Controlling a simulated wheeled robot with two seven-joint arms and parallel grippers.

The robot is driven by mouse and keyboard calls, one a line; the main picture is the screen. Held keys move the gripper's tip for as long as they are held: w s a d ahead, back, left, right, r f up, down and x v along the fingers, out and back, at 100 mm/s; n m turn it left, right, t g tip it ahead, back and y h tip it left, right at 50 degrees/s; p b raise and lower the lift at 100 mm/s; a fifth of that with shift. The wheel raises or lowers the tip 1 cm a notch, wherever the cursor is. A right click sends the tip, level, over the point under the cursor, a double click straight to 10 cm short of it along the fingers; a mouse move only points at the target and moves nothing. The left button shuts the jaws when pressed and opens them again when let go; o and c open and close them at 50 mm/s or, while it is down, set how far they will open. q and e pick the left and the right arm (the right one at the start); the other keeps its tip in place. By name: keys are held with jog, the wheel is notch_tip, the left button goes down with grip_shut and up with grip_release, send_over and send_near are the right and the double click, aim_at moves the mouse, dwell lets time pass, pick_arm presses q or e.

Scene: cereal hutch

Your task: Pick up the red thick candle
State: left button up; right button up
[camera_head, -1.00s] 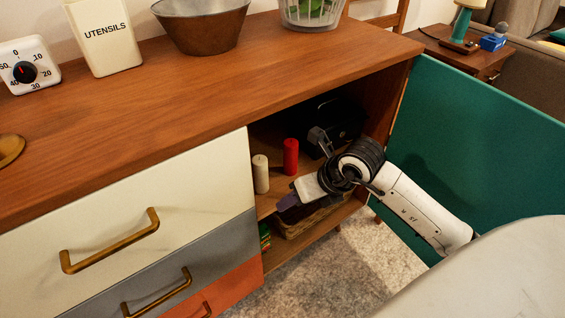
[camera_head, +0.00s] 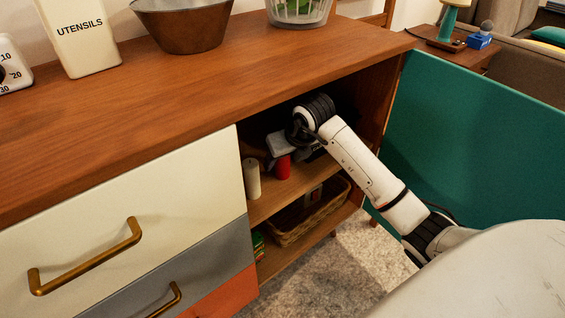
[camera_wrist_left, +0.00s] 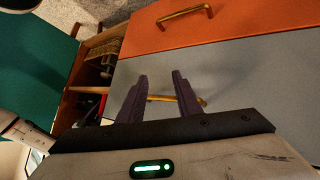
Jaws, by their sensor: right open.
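The red thick candle (camera_head: 283,169) stands upright on the upper shelf inside the open cabinet. A white candle (camera_head: 252,179) stands to its left. My right gripper (camera_head: 279,158) is open at the red candle, and its pale body covers the candle's top in the head view. I cannot tell whether the fingers touch it. My left gripper (camera_wrist_left: 160,78) shows in the left wrist view, open and empty before the grey drawer front (camera_wrist_left: 230,75). It is not in the head view.
A wicker basket (camera_head: 287,238) sits on the lower shelf. The open green door (camera_head: 480,150) stands right of my right arm. The wooden cabinet top (camera_head: 250,85) lies above the opening. Dark items behind the gripper are hard to make out.

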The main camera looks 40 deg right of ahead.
jog(key=shift+w+f+b, duration=0.5)
jog(key=shift+w+f, duration=0.1)
jog(key=shift+w, duration=0.3)
pick_arm(q)
jog(key=shift+d+r, duration=0.35)
jog(key=shift+r, duration=0.3)
pick_arm(e)
jog(key=shift+r, duration=0.1)
jog(key=c, duration=1.2)
jog(key=shift+d, duration=0.1)
